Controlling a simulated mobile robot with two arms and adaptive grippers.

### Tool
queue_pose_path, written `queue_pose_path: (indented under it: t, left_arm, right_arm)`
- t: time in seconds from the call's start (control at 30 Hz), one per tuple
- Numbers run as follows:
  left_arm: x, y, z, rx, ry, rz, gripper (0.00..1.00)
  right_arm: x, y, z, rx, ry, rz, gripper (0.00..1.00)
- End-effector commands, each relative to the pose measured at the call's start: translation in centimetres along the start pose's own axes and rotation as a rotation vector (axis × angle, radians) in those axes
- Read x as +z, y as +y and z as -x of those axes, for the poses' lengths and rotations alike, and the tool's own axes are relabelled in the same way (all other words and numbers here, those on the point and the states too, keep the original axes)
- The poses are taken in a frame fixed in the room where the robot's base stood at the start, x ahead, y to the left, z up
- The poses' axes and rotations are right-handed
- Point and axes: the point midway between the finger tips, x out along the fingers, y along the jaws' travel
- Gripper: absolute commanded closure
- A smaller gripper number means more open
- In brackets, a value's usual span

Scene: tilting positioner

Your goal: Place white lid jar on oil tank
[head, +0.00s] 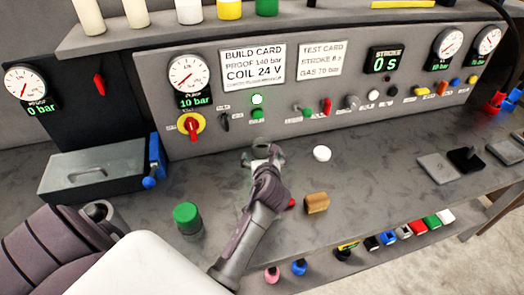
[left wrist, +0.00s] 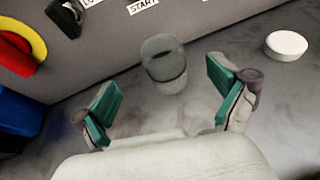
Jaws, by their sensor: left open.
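A grey, see-through jar-like cup (left wrist: 163,65) stands upright on the bench near the panel foot in the left wrist view. Its top looks grey, and I cannot tell a white lid on it. My left gripper (left wrist: 165,103) is open, its teal-padded fingers apart, with the cup ahead of the gap and not gripped. In the head view my left gripper (head: 262,160) reaches over the bench and largely hides the cup. A low white round piece (head: 322,153) lies right of it, also in the left wrist view (left wrist: 287,44). No oil tank can be identified for sure. My right gripper is not in view.
A green-lidded jar (head: 187,217) stands left of my left forearm. A tan block (head: 316,203) lies right of it. A grey box (head: 92,172) with a blue clamp (head: 155,160) is at left. The control panel (head: 215,135) bounds the back.

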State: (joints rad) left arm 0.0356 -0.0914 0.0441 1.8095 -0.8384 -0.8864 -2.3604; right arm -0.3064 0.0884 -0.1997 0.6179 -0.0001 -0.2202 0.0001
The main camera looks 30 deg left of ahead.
Motion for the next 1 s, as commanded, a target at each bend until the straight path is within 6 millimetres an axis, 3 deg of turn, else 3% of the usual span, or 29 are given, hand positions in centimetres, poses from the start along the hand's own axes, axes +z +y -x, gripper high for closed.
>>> queue_pose_path:
  t: [0.13, 0.33, 0.6, 0.93, 1.0]
  left_arm:
    - [0.1, 0.0, -1.9, 0.000, 0.000, 0.001, 0.03]
    - [0.2, -0.1, -3.2, 0.001, 0.001, 0.002, 0.03]
    - [0.4, -0.4, -6.8, 0.001, 0.001, 0.001, 0.03]
    - [0.3, -0.4, -7.5, -0.001, 0.000, 0.001, 0.03]
    - [0.3, -0.4, -7.5, -0.001, 0.000, 0.001, 0.15]
  right_arm:
    - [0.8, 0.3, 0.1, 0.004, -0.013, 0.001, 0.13]
    - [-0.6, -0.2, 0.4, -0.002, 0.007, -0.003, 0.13]
    - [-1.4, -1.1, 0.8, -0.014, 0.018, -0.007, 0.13]
    - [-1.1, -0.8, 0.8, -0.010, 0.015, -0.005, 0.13]
    - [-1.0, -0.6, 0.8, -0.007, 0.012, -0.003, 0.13]
